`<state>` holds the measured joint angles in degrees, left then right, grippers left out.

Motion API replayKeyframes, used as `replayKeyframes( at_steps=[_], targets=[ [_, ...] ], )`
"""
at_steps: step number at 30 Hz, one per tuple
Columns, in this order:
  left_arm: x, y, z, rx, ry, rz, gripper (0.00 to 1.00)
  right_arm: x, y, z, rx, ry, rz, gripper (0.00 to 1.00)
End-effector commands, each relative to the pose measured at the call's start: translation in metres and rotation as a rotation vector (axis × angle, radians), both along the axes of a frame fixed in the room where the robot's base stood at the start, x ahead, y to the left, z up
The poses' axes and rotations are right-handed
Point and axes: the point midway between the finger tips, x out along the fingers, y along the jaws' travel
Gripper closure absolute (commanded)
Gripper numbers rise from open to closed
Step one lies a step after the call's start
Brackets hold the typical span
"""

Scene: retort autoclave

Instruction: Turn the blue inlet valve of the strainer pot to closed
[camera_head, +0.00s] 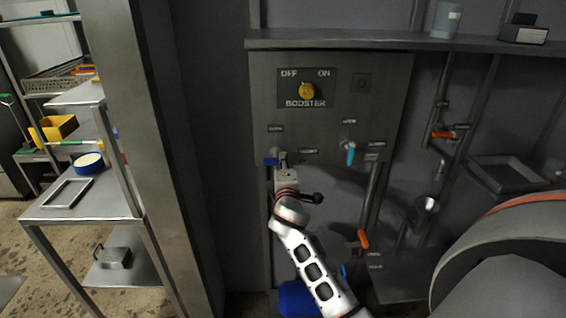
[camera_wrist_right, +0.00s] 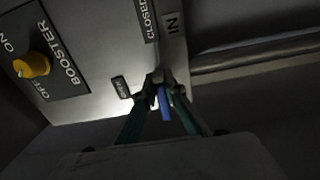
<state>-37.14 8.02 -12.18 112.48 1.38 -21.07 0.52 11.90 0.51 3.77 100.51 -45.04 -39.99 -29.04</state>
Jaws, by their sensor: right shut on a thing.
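The blue inlet valve handle (camera_head: 270,161) shows beside my right gripper (camera_head: 281,160) at the lower left of the grey panel (camera_head: 330,100). In the right wrist view the dark blue handle (camera_wrist_right: 164,103) lies between the fingertips of my right gripper (camera_wrist_right: 160,92), which is shut on it. The fingers partly hide the handle and its pivot. An OPEN label (camera_head: 276,128) is above the valve and a CLOSED label (camera_head: 308,151) is to its right. In the head view the visible blue end points left. My left gripper is not in view.
A light blue handle (camera_head: 350,154) hangs right of the held valve. A yellow BOOSTER knob (camera_head: 307,91) is above. A large rounded grey vessel (camera_head: 500,262) fills the lower right. A post (camera_head: 145,120) stands left.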

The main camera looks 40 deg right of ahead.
Motion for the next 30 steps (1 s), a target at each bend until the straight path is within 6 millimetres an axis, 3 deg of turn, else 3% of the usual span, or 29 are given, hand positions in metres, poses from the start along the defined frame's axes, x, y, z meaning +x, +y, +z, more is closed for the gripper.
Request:
replayKeyframes(
  at_steps=[1,3,4,17,30],
  targets=[
    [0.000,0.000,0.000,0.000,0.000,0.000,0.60,0.000,0.000,-0.002,0.004,0.002,0.000,1.00],
    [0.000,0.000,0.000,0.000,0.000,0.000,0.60,0.000,0.000,-0.002,0.004,0.002,0.000,0.77],
    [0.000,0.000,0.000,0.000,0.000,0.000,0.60,0.000,0.000,-0.002,0.003,0.002,0.000,0.72],
    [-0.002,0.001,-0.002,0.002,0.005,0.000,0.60,-0.005,0.004,-0.001,0.001,0.002,0.001,0.72],
    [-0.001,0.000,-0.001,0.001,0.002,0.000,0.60,-0.074,0.045,-0.002,0.003,0.004,0.000,0.72]
  ],
)
